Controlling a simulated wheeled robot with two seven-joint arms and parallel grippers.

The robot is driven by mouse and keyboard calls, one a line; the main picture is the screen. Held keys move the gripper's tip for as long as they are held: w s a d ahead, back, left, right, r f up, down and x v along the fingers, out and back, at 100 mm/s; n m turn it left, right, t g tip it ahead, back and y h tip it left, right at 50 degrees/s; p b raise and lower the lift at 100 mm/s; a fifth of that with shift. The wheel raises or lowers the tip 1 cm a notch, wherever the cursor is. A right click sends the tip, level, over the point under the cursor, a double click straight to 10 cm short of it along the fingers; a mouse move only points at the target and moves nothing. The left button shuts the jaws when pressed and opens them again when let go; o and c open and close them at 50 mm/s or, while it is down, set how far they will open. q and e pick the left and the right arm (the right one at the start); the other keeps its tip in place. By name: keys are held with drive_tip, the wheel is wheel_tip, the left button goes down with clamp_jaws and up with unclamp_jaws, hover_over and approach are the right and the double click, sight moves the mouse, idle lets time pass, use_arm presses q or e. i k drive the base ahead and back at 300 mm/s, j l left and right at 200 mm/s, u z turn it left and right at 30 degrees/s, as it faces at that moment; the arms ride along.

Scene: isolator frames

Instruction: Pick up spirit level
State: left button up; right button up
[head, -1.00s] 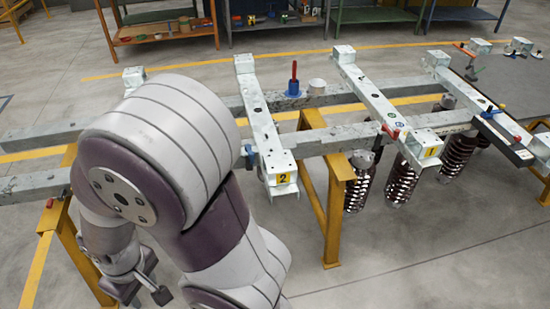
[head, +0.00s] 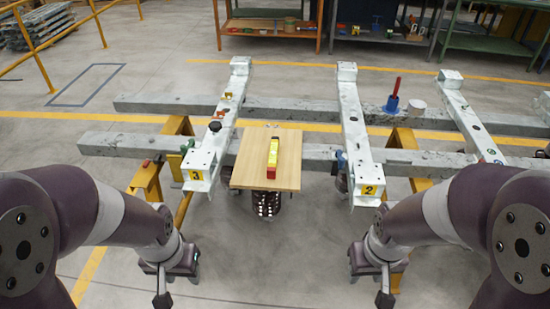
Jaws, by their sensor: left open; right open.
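The spirit level (head: 272,158) is a short yellow bar with red at its near end. It lies lengthwise, pointing away from me, on a light wooden board (head: 248,173) between the beams marked 3 and 2. My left gripper (head: 178,287) is open and empty, low in front of the board and to its left. My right gripper (head: 389,287) is open and empty, low in front and to the right. Both are well apart from the level, and nothing covers it.
The beam marked 3 (head: 220,133) stands left of the board and the beam marked 2 (head: 355,128) right of it. A blue holder with a red handle (head: 393,97) and a white cup (head: 417,106) stand further right. Open floor lies in front.

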sight(273, 159)
drive_tip(key=i+z, duration=0.1)
drive_tip(key=z, duration=0.4)
drive_tip(key=i+j+z, duration=0.35)
drive_tip(key=i+j, duration=0.2)
drive_tip(key=i, duration=0.15)
drive_tip(key=i+j+z, duration=0.4)
drive_tip(key=i+j, duration=0.25)
drive_tip(key=j, duration=0.1)
